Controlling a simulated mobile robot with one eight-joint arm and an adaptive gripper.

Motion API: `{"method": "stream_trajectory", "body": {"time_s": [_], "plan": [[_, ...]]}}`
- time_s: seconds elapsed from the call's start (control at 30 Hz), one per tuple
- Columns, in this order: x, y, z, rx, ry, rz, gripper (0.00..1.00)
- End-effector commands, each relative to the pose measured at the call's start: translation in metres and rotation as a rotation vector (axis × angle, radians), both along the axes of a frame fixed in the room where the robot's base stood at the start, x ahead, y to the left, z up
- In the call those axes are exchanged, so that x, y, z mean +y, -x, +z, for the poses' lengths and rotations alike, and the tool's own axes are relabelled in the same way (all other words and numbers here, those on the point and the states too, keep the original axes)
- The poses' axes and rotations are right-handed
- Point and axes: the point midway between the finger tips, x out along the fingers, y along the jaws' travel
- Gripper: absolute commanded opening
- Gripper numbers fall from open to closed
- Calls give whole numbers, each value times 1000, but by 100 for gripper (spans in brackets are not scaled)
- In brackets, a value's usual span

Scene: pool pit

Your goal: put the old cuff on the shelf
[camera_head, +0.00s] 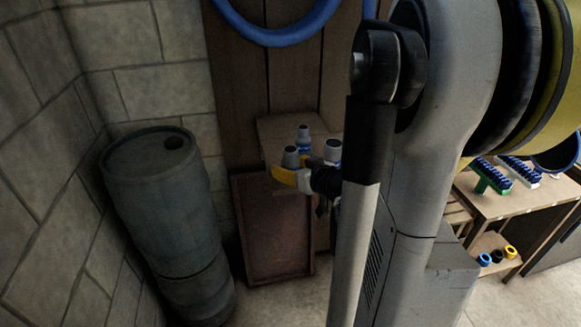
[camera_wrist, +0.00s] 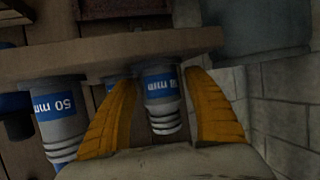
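Three grey cuffs with blue labels stand on a small wooden table (camera_head: 275,127). The left one (camera_head: 290,157) is nearest my gripper (camera_head: 293,174); another (camera_head: 303,138) is behind, and a third (camera_head: 333,152) is to the right. I cannot tell which is the old cuff. In the wrist view, my gripper (camera_wrist: 158,78) is open, its yellow fingers on either side of one labelled cuff (camera_wrist: 161,88), with gaps visible. A larger cuff marked "50 mm" (camera_wrist: 58,115) is left of the fingers. A lower shelf (camera_head: 483,243) shows under the bench at right.
A grey-blue barrel (camera_head: 165,205) stands left of the table. A reddish panel (camera_head: 278,232) is below the tabletop. The bench (camera_head: 500,204) holds brushes (camera_head: 490,177); coloured rings (camera_head: 497,256) sit on its lower shelf. A blue hose (camera_head: 280,36) hangs above. My arm hides the middle.

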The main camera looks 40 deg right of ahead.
Motion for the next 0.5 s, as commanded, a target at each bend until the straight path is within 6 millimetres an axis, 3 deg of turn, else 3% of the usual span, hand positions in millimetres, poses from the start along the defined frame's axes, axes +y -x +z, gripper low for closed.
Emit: {"method": "stream_trajectory", "body": {"time_s": [0.37, 0.5], "plan": [[0, 0, 6, 0, 0, 0, 61], [4, 23, 16, 0, -1, -4, 61]]}}
